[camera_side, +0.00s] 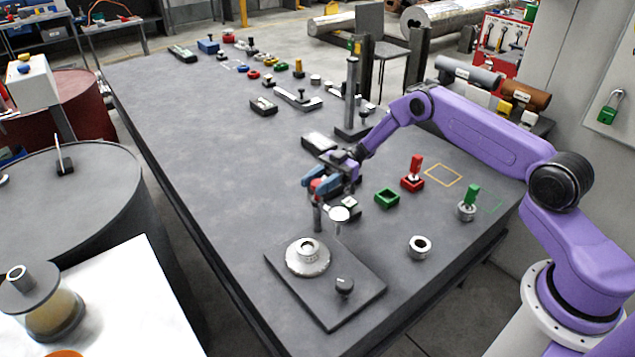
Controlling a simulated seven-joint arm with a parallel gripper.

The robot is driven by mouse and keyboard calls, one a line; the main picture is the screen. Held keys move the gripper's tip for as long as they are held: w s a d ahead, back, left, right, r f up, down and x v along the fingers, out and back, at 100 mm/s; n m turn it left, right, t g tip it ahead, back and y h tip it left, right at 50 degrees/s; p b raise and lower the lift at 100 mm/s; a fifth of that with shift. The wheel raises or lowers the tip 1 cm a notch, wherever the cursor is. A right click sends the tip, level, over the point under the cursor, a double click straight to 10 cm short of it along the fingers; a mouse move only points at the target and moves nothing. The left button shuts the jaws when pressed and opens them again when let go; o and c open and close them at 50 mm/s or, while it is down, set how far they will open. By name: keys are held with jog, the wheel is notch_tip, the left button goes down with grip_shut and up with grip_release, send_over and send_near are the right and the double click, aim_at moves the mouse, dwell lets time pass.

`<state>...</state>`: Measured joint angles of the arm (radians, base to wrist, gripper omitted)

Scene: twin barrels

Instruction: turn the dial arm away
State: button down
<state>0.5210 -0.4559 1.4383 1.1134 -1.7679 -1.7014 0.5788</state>
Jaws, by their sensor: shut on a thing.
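My gripper (320,186), with blue fingers, is low over the dark bench near its front end. It is shut on a part of the dial arm, and a small red patch shows at the fingers. A pale round dial face (339,214) and a short grey post (317,216) show just below the fingers. How they join is partly hidden by the gripper. A silver round hub (307,257) sits on a square dark plate (333,318) in front of the gripper, with a black knob (344,285) at its right.
An upright post stand (351,92) rises behind my gripper. The bench's left-middle is clear.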

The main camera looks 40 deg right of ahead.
jog(key=c, duration=0.8)
grip_release()
jog(key=d, duration=0.4)
jog(key=w+d, duration=0.1)
jog(key=d, duration=0.3)
jog(key=w+d, duration=0.1)
jog(key=d, duration=0.3)
jog(key=shift+a, duration=0.1)
